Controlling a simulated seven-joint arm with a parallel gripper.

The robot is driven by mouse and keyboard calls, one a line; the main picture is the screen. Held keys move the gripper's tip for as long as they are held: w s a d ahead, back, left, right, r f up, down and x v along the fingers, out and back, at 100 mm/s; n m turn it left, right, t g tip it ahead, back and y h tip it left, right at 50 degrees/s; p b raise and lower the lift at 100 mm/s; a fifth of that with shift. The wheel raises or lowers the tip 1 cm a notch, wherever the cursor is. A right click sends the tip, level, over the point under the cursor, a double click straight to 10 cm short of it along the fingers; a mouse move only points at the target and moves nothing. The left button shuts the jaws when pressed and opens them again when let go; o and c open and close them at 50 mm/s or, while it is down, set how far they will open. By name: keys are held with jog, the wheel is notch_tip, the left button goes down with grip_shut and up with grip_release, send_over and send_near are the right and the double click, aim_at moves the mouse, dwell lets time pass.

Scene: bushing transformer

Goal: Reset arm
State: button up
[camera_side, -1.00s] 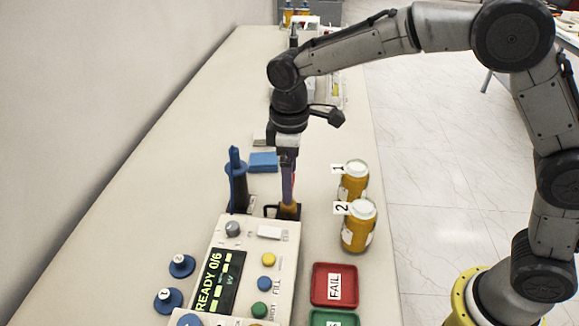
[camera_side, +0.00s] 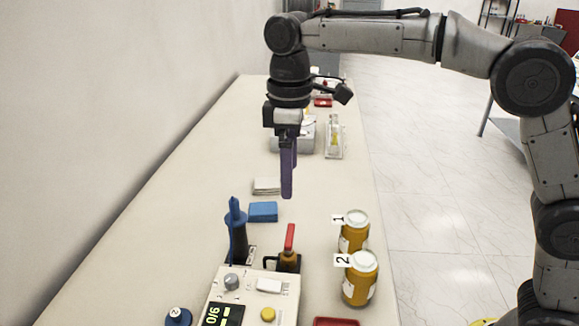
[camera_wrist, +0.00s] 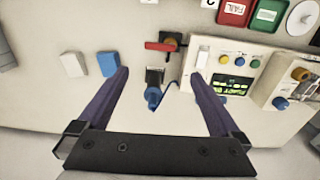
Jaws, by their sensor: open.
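My gripper (camera_side: 288,195) points straight down above the bench, with its purple fingers clear of everything. In the wrist view my gripper (camera_wrist: 160,85) has its two fingers spread wide with nothing between them. Below it stands a brown bushing with a red handle (camera_side: 290,237), which also shows in the wrist view (camera_wrist: 160,46). A dark post with a blue top (camera_side: 236,225) stands to its left, and it shows between the fingers in the wrist view (camera_wrist: 154,90), farther below.
A white tester box with a display (camera_side: 245,290) is at the front. Two orange jars (camera_side: 354,230) (camera_side: 360,282) stand to the right. A blue block (camera_side: 263,211) and a white block (camera_side: 267,186) lie behind. The red FAIL tray (camera_side: 337,322) is at the bottom edge.

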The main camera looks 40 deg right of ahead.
jog(key=s+d+r+m+t, duration=0.35)
jog(key=s+d+r, duration=0.45)
jog(key=s+d, duration=0.5)
jog(key=s+d+f+m+t, duration=0.1)
jog(key=s+d+f+m, duration=0.1)
jog(key=s+f, duration=0.4)
jog(key=s+d+f+m+t, duration=0.1)
jog(key=s+f+m, duration=0.2)
jog(key=s+f, duration=0.3)
jog(key=shift+s+d+f+m, duration=0.35)
jog(key=shift+f, duration=0.1)
